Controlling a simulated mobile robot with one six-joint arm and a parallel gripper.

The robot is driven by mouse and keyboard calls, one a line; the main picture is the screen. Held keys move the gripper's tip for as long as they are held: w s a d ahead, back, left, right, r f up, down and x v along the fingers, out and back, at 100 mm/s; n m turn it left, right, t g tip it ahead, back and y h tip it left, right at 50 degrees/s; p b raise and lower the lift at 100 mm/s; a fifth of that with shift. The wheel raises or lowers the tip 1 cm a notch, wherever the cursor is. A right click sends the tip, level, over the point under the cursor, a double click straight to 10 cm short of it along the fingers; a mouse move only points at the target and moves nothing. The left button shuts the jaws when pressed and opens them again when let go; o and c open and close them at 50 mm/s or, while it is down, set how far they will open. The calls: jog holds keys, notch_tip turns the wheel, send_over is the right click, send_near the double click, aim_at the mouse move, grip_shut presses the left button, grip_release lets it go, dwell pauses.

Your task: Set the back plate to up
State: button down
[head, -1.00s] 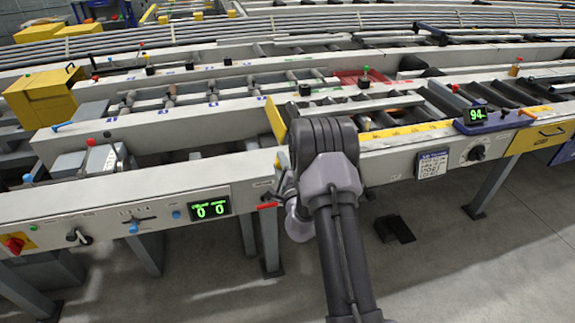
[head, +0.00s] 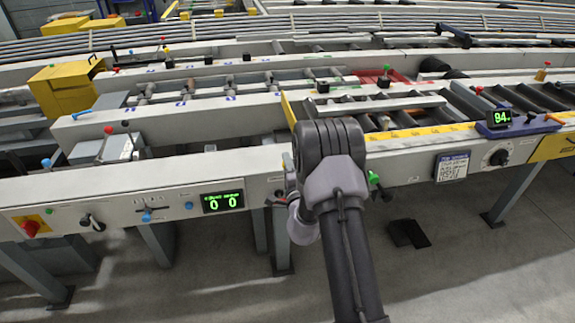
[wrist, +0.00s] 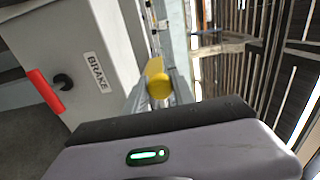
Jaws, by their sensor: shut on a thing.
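A yellow plate (head: 289,110) stands on the near white rail, just left of my arm's end in the head view. I cannot tell for sure that it is the back plate. In the wrist view, my gripper (wrist: 157,95) has its grey fingers closed around a round yellow knob (wrist: 157,85). A yellow piece shows just beyond the knob. In the head view, my own arm hides the gripper and the knob. What the knob connects to is hidden.
A red brake handle (wrist: 45,90) sticks out left of the fingers, beside the BRAKE label (wrist: 96,72). A green knob (head: 374,178) is right of my arm. A display reading 0 0 (head: 222,201) is on the front panel. Open floor (head: 450,285) lies before the table.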

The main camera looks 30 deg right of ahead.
jog(key=shift+f, duration=0.15)
jog(key=c, duration=1.1)
grip_release()
jog(key=shift+o, duration=0.2)
jog(key=v, duration=1.7)
jog(key=shift+s, duration=0.25)
